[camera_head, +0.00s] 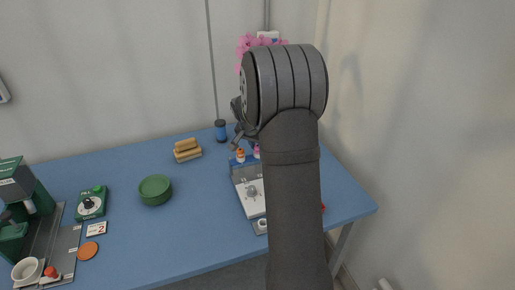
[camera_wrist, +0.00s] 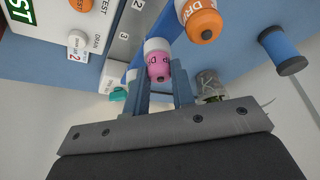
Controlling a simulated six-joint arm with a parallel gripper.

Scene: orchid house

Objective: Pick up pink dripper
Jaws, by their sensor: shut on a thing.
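The pink dripper (camera_wrist: 158,66), a small bottle with a white end and a pink end, sits between the two fingers of my gripper (camera_wrist: 158,88) in the wrist view. The fingers are shut on it, one on each side. In the head view a small part of the pink dripper (camera_head: 257,152) shows beside my arm, at the back of a rack or tray (camera_head: 241,172). My arm hides most of the gripper there. I cannot tell whether the dripper is clear of its holder.
An orange dripper (camera_wrist: 201,22) stands close beside the pink one. Pink flowers (camera_head: 260,42) rise behind my arm. The table's middle is clear.

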